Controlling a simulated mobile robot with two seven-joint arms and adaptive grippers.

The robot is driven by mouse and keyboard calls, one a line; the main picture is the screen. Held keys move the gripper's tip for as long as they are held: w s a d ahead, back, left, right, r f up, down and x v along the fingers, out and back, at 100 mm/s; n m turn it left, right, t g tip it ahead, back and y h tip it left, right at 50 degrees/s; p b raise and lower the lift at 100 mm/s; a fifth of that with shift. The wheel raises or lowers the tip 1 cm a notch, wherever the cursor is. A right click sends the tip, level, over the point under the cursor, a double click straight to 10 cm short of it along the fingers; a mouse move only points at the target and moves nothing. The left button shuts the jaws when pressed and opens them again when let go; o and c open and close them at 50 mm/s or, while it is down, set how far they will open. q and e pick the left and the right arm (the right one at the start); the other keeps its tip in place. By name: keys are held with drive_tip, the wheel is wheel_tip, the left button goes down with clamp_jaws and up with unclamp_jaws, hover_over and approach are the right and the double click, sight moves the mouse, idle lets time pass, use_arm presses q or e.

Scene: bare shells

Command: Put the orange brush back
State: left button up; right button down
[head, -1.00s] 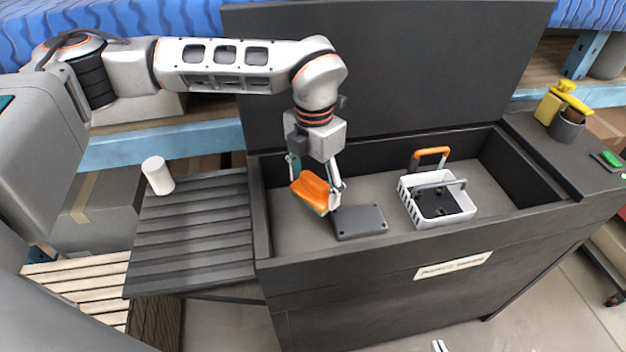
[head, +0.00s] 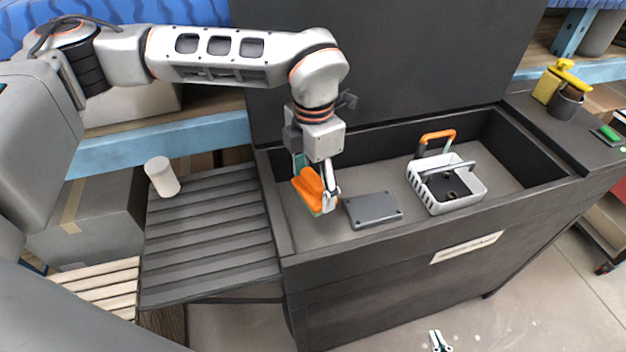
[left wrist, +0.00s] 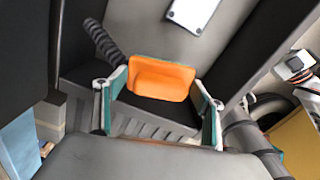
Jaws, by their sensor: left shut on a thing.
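My left gripper (head: 328,200) is shut on the orange brush (head: 309,187) over the left end of the sunken dark basin (head: 438,202). The brush is tilted, with a thin green edge along its underside. I cannot tell whether it touches the basin floor. In the left wrist view the orange brush (left wrist: 160,80) sits between the two fingers of the left gripper (left wrist: 160,92). My right gripper (head: 438,341) shows only as small white and green tips at the bottom edge; its opening is unclear.
A dark grey plate (head: 372,209) lies right of the brush. A white basket (head: 446,198) with an orange-handled item (head: 437,136) stands farther right. A white cylinder (head: 162,176) stands on the slatted shelf (head: 210,235). Yellow items (head: 548,86) stand at the back right.

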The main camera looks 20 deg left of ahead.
use_arm(q)
drive_tip(key=shift+f+b, duration=1.4)
drive_tip(key=shift+f, duration=1.3)
drive_tip(key=shift+f, duration=0.25)
drive_tip(key=shift+f+b, duration=0.5)
drive_tip(key=shift+f, duration=1.1)
idle(0.6)
drive_tip(key=o, duration=1.1)
drive_tip(key=shift+o, duration=0.5)
